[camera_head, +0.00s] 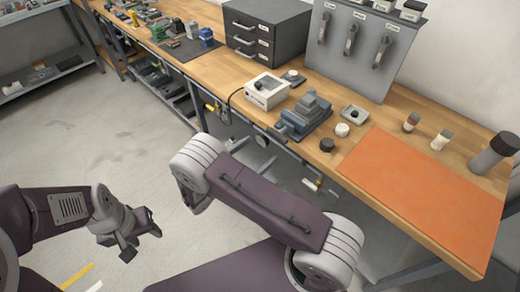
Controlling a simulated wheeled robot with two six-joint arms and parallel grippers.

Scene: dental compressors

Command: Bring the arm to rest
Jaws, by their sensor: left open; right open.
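My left gripper (139,239) is at the lower left over the bare floor, open and empty, with its fingers apart. It is well away from the workbench. My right arm (265,205) is a large purple link crossing the lower middle, with a grey joint at each end. It is bent and lies in front of the bench's near edge. My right gripper does not show in this view.
The wooden workbench (222,66) runs diagonally across. On it are a blue-grey vise (305,118), a white box device (267,91), a dark drawer cabinet (266,30), an orange mat (425,190) and small jars. A metal shelf (40,75) stands at upper left.

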